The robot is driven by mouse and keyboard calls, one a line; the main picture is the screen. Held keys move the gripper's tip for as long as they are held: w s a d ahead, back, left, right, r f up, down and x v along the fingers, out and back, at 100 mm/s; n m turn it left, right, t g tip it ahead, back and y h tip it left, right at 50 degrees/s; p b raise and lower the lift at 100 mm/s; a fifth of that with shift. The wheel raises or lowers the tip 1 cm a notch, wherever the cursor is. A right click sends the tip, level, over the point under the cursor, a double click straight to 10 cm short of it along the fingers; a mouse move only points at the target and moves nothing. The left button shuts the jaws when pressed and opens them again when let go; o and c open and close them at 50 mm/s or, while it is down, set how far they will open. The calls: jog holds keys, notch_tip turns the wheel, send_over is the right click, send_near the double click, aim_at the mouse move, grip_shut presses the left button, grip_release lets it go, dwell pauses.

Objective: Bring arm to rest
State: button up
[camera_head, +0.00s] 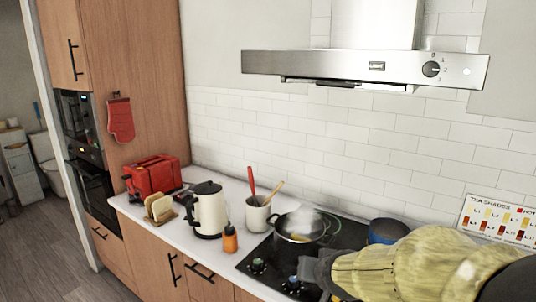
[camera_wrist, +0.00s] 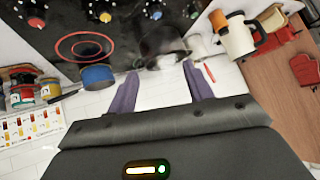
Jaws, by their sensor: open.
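My arm (camera_head: 410,268), in a yellow sleeve, reaches in from the lower right in the head view. My gripper (camera_wrist: 162,88) shows in the wrist view with its two purple-grey fingers apart and nothing between them. In the head view its dark grey end (camera_head: 318,270) is over the front right of the black cooktop, near the knobs; its fingertips are not clear there. The wrist view is turned, with the cooktop at the top.
A steaming pan (camera_head: 299,230) and a blue pot (camera_head: 387,230) stand on the cooktop (camera_head: 262,258). A utensil cup (camera_head: 257,215), orange bottle (camera_head: 230,240), kettle (camera_head: 209,212), bread rack (camera_head: 160,210) and red toaster (camera_head: 152,176) line the counter leftward. A range hood (camera_head: 350,66) hangs above.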

jog(key=s+d+f+n+g, duration=0.1)
jog(key=s+d+f+g, duration=0.1)
jog(key=s+f, duration=0.3)
jog(key=s+d+f+g, duration=0.2)
jog(key=s+f+g, duration=0.2)
jog(key=s, duration=0.5)
jog(key=shift+d+f+n+g+h, duration=0.15)
jog(key=shift+f+n+g+h, duration=0.25)
jog(key=shift+f, duration=0.55)
jog(key=shift+w, duration=0.1)
jog(key=shift+c, duration=0.4)
